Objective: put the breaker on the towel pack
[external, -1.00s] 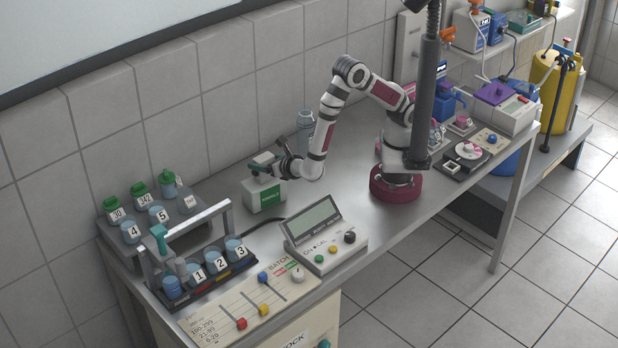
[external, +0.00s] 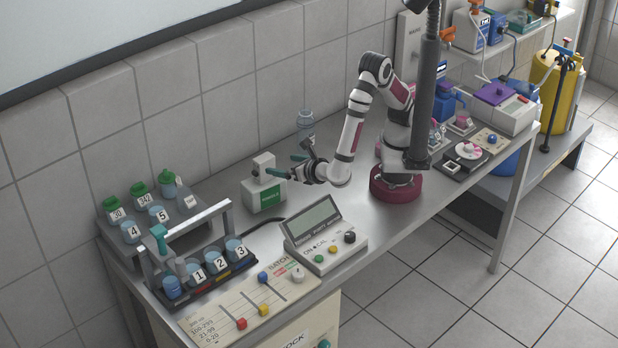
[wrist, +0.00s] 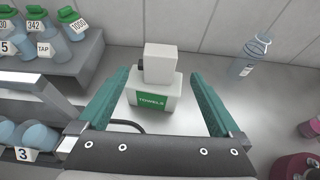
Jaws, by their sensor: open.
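The breaker (external: 264,163), a small pale grey box, stands upright on top of the towel pack (external: 266,196), a white box with a green label. In the wrist view the breaker (wrist: 160,62) rests on the towel pack (wrist: 172,101), whose green label reads TOWELS. A dark part shows on the breaker's left side. My gripper (external: 286,166) is open, just right of the breaker and apart from it. In the wrist view the green fingers of my gripper (wrist: 159,75) are spread wide, with the breaker between their lines but beyond them, touching neither.
A clear bottle (external: 306,124) stands by the wall behind my gripper. A rack of numbered jars (external: 205,270) and a raised shelf of green-capped bottles (external: 190,235) are at left. A console with a screen (external: 325,235) stands in front. Bare bench lies right of the towel pack.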

